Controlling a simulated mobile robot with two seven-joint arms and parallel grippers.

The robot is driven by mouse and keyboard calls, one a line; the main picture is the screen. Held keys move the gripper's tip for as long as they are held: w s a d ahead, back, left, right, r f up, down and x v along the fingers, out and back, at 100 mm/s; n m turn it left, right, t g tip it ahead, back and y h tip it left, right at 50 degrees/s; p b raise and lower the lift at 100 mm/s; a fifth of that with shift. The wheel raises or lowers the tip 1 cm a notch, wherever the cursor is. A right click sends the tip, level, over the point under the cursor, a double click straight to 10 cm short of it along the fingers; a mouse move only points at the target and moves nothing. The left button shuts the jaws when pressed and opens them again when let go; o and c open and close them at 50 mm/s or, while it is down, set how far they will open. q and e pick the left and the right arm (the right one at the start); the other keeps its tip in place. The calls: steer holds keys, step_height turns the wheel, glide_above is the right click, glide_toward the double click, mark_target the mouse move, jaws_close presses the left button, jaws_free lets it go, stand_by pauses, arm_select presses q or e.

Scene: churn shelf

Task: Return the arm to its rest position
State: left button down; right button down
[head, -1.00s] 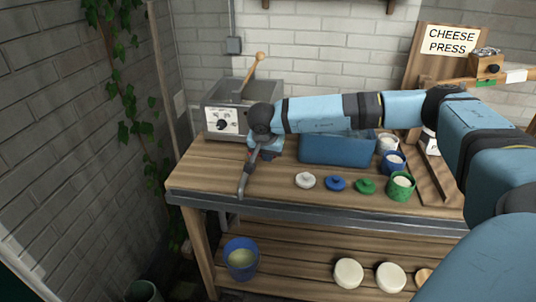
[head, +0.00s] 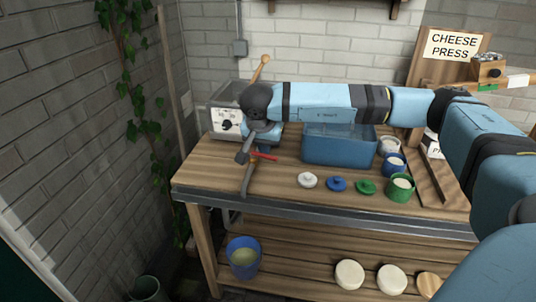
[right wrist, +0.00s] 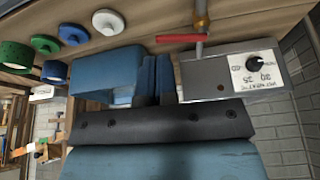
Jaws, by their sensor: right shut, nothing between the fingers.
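My right arm reaches in from the right across the back of the workbench in the head view. Its gripper (head: 263,147) hangs below the wrist, in front of the grey box with a dial (head: 226,122), and is mostly hidden by the wrist. In the right wrist view the two dark blue fingers (right wrist: 157,70) are close together, shut and empty. They are between the blue tub (right wrist: 105,72) and the grey box. A tap with a red handle (head: 263,156) shows just below the gripper; I cannot tell the gap. My left gripper is not in view.
The blue tub (head: 335,150) stands under my forearm. Lids in white (head: 308,180), blue (head: 337,184) and green (head: 366,186) lie in front of it, with several small pots at right. A blue bucket (head: 243,262) and white rounds (head: 349,274) are on the lower shelf.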

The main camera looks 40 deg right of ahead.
steer(key=shift+v, duration=0.8)
